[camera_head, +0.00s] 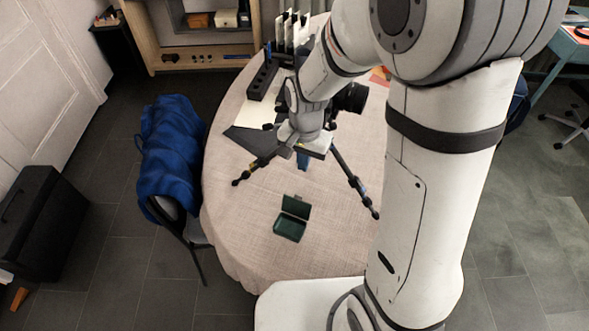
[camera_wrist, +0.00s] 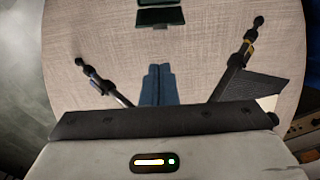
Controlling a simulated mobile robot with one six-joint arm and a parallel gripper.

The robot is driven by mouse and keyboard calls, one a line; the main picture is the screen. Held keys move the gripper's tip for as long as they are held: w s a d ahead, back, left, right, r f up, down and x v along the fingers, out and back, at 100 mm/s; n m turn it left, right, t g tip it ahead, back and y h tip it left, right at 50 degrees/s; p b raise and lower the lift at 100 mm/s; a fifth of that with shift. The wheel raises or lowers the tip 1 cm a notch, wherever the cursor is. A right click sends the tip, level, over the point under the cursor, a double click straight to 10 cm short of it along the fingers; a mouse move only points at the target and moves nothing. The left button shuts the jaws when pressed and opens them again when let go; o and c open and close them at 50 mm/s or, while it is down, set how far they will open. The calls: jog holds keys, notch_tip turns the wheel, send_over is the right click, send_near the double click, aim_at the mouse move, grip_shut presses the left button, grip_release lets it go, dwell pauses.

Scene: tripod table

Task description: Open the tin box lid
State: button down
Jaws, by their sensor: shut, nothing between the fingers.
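The dark green tin box (camera_head: 289,227) sits on the cloth-covered table toward its near edge. Its lid (camera_head: 296,206) stands raised along the far side, and the box is open. In the wrist view, the lid (camera_wrist: 161,17) and part of the box (camera_wrist: 157,2) show at the top edge. My gripper (camera_head: 302,161) is beyond the box, apart from it, over the tripod area. Its blue fingers (camera_wrist: 159,70) are together and empty in the wrist view.
A black tripod has splayed legs (camera_head: 355,184) on both sides of my gripper; they also show in the wrist view (camera_wrist: 240,57). A black camera (camera_head: 352,98) and a dark holder (camera_head: 263,80) stand farther back. The tablecloth (camera_head: 240,225) around the box is clear. A chair with a blue jacket (camera_head: 170,150) stands left.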

jog(key=f, duration=0.2)
send_over(296, 208)
jog(key=w+d, duration=0.1)
jog(key=w, duration=0.2)
notch_tip(296, 208, down, 9)
jog(key=shift+d+p, duration=0.15)
jog(key=shift+p, duration=0.3)
